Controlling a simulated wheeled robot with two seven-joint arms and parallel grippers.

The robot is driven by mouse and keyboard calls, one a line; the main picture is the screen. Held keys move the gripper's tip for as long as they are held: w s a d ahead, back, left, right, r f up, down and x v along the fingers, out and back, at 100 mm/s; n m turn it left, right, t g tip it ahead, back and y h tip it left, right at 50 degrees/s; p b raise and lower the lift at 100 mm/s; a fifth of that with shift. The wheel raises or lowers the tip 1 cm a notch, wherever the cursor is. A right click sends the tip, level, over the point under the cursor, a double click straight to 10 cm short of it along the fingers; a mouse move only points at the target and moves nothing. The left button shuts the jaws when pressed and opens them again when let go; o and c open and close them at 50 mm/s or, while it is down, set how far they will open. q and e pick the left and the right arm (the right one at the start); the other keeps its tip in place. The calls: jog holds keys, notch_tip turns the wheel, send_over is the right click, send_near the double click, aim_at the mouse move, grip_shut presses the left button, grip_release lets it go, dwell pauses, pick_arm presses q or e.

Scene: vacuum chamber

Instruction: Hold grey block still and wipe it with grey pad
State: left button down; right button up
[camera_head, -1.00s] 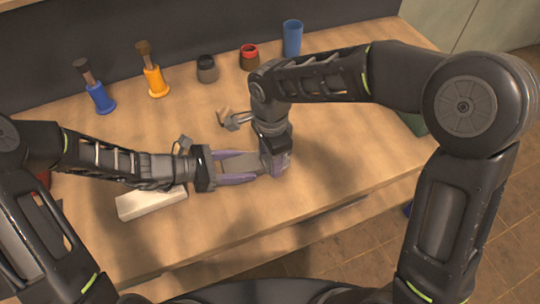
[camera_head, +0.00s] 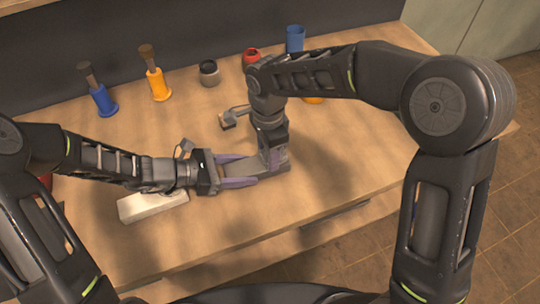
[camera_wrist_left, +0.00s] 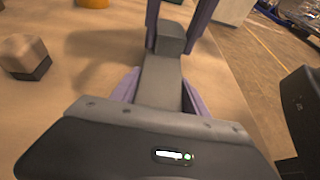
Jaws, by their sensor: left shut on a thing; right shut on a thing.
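The grey block (camera_head: 242,170) is long and lies flat just above or on the table; I cannot tell which. My left gripper (camera_head: 238,170) is shut on it, with purple fingers along both sides. The block also shows in the left wrist view (camera_wrist_left: 160,80), pointing away from the wrist. My right gripper (camera_head: 274,162) points down at the block's far end. In the left wrist view its purple fingers are shut on the grey pad (camera_wrist_left: 171,38), which is at the block's far end and seems to touch it. The pad is mostly hidden in the head view.
A white box (camera_head: 152,205) lies below my left wrist. A small tan block with a dark base (camera_wrist_left: 24,56) stands left of the grey block. Blue (camera_head: 101,99) and orange (camera_head: 157,84) handled items, a dark jar (camera_head: 209,73) and a blue cup (camera_head: 295,38) stand behind. The front right table is clear.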

jog(key=shift+w+f, duration=0.1)
jog(key=shift+f, duration=0.05)
jog(key=shift+w+a, duration=0.25)
jog(key=shift+w, duration=1)
jog(key=shift+w+a, duration=0.1)
jog(key=shift+w, duration=0.15)
jog(key=shift+r, duration=0.25)
jog(key=shift+s+d+f, duration=0.1)
jog(key=shift+s+d, duration=0.1)
jog(key=shift+s, duration=0.6)
jog(key=shift+s+d+f, duration=0.1)
jog(key=shift+s+d, duration=0.1)
jog(key=shift+s, duration=0.55)
jog(key=shift+s, duration=0.1)
